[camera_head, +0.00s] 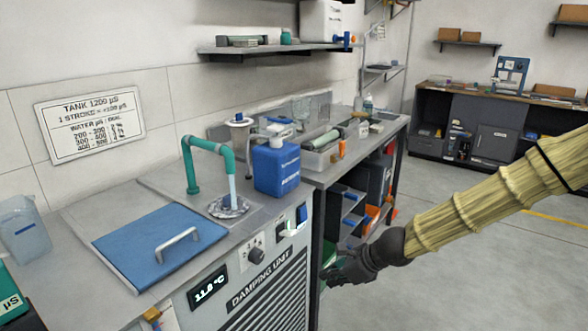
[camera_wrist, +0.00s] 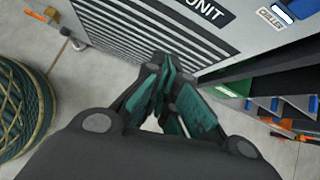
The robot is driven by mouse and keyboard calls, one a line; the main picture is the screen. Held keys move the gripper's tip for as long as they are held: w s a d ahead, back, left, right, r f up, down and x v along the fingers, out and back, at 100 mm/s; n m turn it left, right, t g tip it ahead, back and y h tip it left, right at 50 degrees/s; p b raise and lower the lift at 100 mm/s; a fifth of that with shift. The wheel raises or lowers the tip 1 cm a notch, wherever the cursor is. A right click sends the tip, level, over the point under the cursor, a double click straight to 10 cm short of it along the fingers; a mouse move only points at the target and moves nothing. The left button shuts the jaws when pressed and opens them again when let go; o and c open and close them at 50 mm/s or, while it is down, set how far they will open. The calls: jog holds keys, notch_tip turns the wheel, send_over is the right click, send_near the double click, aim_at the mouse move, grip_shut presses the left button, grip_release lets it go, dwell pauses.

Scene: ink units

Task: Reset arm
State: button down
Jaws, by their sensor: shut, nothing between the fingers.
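My gripper (camera_head: 345,268) is at the end of my arm, which reaches in from the right side of the head view. It hangs in front of the damping unit (camera_head: 262,281), to the right of its lower front, apart from the counter. In the wrist view my gripper (camera_wrist: 172,75) points down toward the unit's vented front (camera_wrist: 130,25), with the fingers together and nothing between them. Whether the fingertips touch the unit cannot be told.
A blue lid with a handle (camera_head: 158,246), a teal tap (camera_head: 224,158) and a blue canister (camera_head: 277,168) are on the counter. Open shelves with bins (camera_head: 352,200) stand right of the unit. The floor (camera_head: 470,280) at right is clear. A coiled hose (camera_wrist: 22,110) lies at left in the wrist view.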

jog(key=s+d+f+n+g+h, duration=0.25)
jog(key=s+f+n, duration=0.35)
jog(key=s+f, duration=0.4)
jog(key=s+d+f+n+g+h, duration=0.1)
jog(key=s+d+f+n+h, duration=0.3)
jog(key=s+f, duration=0.55)
jog(key=s+d+f+n+g+h, duration=0.1)
jog(key=s+d+f+n, duration=0.3)
jog(key=s+f+n, duration=0.75)
jog(key=s+n, duration=0.2)
jog(key=s, duration=0.7)
notch_tip(320, 180, up, 14)
jog(key=p, duration=1.4)
jog(key=shift+w+a, duration=0.15)
jog(key=shift+a, duration=0.25)
jog(key=shift+m+y, duration=0.25)
